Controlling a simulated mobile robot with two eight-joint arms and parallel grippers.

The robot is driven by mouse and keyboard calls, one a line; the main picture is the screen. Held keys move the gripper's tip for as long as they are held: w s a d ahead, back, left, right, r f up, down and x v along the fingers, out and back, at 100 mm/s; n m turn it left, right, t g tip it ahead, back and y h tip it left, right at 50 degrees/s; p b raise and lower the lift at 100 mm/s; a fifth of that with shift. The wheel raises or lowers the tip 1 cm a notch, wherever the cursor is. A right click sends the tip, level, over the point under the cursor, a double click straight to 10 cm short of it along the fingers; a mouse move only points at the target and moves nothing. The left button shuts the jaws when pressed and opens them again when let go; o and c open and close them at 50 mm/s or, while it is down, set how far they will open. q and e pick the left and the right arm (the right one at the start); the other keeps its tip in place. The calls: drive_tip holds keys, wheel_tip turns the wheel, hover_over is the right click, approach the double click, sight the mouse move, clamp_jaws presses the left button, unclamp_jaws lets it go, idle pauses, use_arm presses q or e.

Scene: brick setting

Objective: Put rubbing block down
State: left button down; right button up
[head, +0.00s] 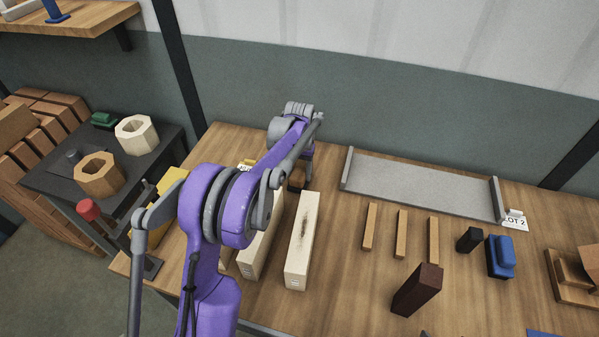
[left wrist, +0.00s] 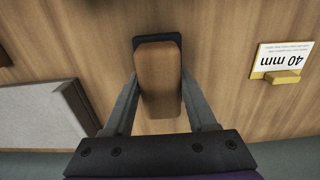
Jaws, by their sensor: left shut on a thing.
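The rubbing block (left wrist: 159,80) is a brown wooden grip on a dark base. In the left wrist view it sits between the two grey fingers of my left gripper (left wrist: 160,90), which is shut on it. In the head view the block (head: 296,181) shows in part under my left gripper (head: 301,176), at the back of the wooden table (head: 340,260), behind the pale long blocks. I cannot tell whether its base touches the table. My right gripper is not in view.
A grey shallow tray (head: 420,187) lies to the right of the gripper. A yellow holder with a "40 mm" card (left wrist: 285,70) stands near the block. Two pale long blocks (head: 301,245) lie in front. Thin wooden strips (head: 401,235) and a dark brown block (head: 417,289) are farther right.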

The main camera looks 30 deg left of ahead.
sight(299, 170)
use_arm(q)
drive_tip(key=shift+f, duration=0.2)
drive_tip(key=shift+c, duration=1)
unclamp_jaws()
drive_tip(key=shift+r, duration=0.1)
drive_tip(key=shift+r, duration=0.5)
wheel_tip(299, 170, up, 11)
drive_tip(key=shift+r+p, duration=0.15)
drive_tip(key=shift+p, duration=0.15)
drive_tip(key=shift+s, duration=0.1)
